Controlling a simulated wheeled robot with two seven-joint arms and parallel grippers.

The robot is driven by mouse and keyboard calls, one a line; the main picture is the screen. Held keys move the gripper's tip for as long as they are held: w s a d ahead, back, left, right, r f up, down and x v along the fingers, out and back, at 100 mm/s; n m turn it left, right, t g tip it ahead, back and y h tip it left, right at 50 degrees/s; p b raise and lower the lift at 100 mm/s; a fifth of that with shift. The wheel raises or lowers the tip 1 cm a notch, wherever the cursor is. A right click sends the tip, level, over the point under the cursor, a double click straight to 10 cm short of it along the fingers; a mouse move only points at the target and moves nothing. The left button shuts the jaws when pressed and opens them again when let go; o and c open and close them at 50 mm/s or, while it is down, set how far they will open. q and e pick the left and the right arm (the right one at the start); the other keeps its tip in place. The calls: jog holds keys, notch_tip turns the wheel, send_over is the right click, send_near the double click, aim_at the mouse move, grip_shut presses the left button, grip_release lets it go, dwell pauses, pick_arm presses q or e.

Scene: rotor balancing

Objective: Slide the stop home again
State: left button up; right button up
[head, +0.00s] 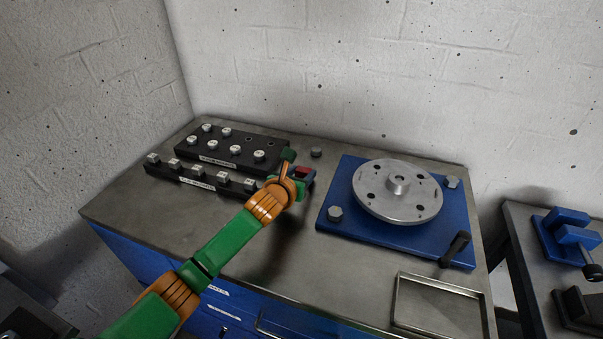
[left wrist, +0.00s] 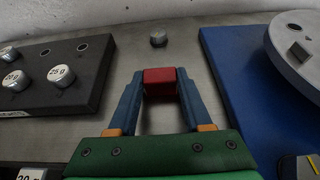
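My left gripper (head: 302,174) is over the bench, between the weight racks and the blue base plate. In the left wrist view its blue fingers (left wrist: 160,84) are closed onto the two sides of a small red block (left wrist: 160,81). The red block also shows at the fingertips in the head view (head: 304,171). A grey rotor disc (head: 397,190) with holes and a centre hub sits on the blue base plate (head: 350,235). A black lever-like part (head: 456,247) stands at the plate's front right corner. I cannot tell which part is the stop. My right gripper is not in view.
Black racks with several silver weights, the rear one (head: 232,150), stand at the left. A small grey cylinder (head: 316,152) stands behind my gripper. An empty shallow tray (head: 436,304) lies at the front right. A side table (head: 530,235) with blue fixtures is at the right.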

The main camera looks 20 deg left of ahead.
pick_arm(q)
grip_shut()
dwell(1.1)
